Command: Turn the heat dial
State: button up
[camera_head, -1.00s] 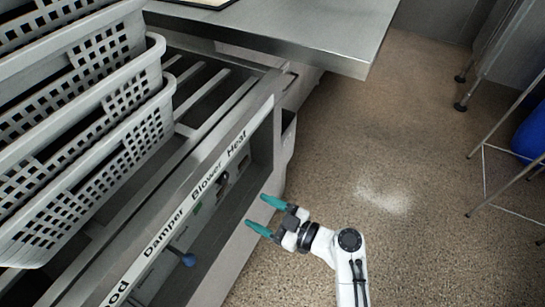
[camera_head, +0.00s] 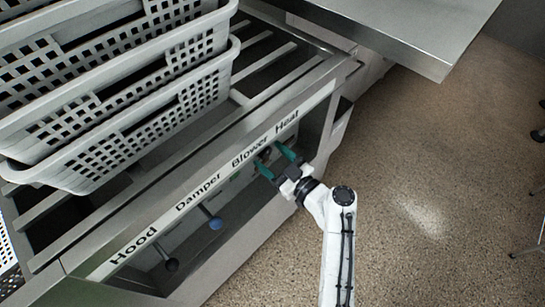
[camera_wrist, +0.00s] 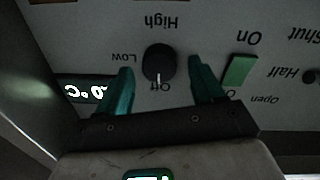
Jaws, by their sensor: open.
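The heat dial (camera_wrist: 158,64) is a round black knob with a white pointer mark, on a light panel in the wrist view. The labels around it read High, Low and Off, upside down in the picture, and the mark points at Off. My gripper (camera_wrist: 162,82) is open, with one teal finger on each side of the dial and gaps between fingers and knob. In the head view my gripper (camera_head: 276,162) reaches under the front rail beside the Heat label (camera_head: 287,121); the dial cannot be made out clearly there.
A green switch (camera_wrist: 240,70) marked On sits right of the fingers, and a lit temperature display (camera_wrist: 85,92) at left. Blue (camera_head: 215,223) and black (camera_head: 171,264) lever knobs stick out further left. Stacked grey baskets (camera_head: 150,120) stand above.

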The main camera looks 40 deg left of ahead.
jog(key=shift+a, duration=0.15)
jog(key=shift+c, duration=0.3)
jog(key=c, duration=1)
